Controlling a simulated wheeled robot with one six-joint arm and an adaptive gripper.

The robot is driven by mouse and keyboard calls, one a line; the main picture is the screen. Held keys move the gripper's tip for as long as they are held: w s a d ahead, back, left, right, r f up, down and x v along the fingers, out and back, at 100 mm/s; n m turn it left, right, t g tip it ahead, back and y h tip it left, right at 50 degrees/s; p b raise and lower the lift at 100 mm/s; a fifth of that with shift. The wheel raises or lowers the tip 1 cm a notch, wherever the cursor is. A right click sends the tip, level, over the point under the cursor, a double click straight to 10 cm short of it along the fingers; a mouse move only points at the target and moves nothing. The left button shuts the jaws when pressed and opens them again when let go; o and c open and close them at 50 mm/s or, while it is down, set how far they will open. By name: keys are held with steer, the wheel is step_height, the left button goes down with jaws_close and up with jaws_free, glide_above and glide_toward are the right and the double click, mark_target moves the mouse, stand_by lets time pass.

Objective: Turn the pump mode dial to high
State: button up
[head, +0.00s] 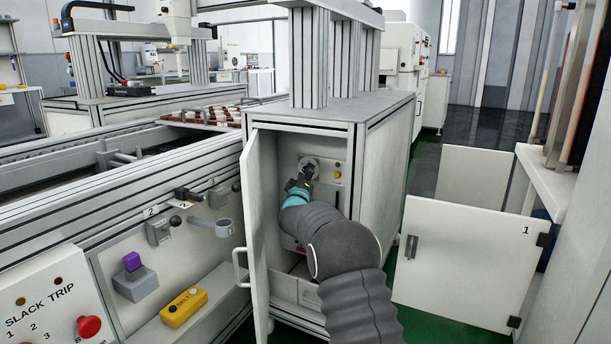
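A yellow button (338,175) is on the panel to the right of the dial. My arm hides much of the lower panel.
The cabinet's open door (258,220) stands close on the left of my arm. Another open door marked 1 (465,262) is at the right. A yellow control box (184,307) and the slack trip panel (55,318) are at lower left. Green floor is free between cabinet and right door.

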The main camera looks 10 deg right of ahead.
jaws_close()
steer(key=shift+f+m, duration=0.1)
steer(key=shift+m, duration=0.3)
steer(key=shift+w+a+f+m+h+b, duration=0.15)
steer(key=shift+m+h, duration=0.65)
steer(key=shift+m, duration=0.75)
steer(key=shift+s+r+m+h+b, duration=0.1)
steer(key=shift+m+h+b, duration=0.1)
steer(key=shift+m+h, duration=0.95)
steer(key=shift+w+a+f+m+h+b, duration=0.15)
steer(key=shift+m+h, duration=0.3)
steer(key=shift+m, duration=1.45)
steer(key=shift+r+g, duration=0.1)
steer(key=shift+g, duration=0.2)
steer(key=shift+o, duration=2.4)
jaws_free()
steer(key=shift+d, duration=0.1)
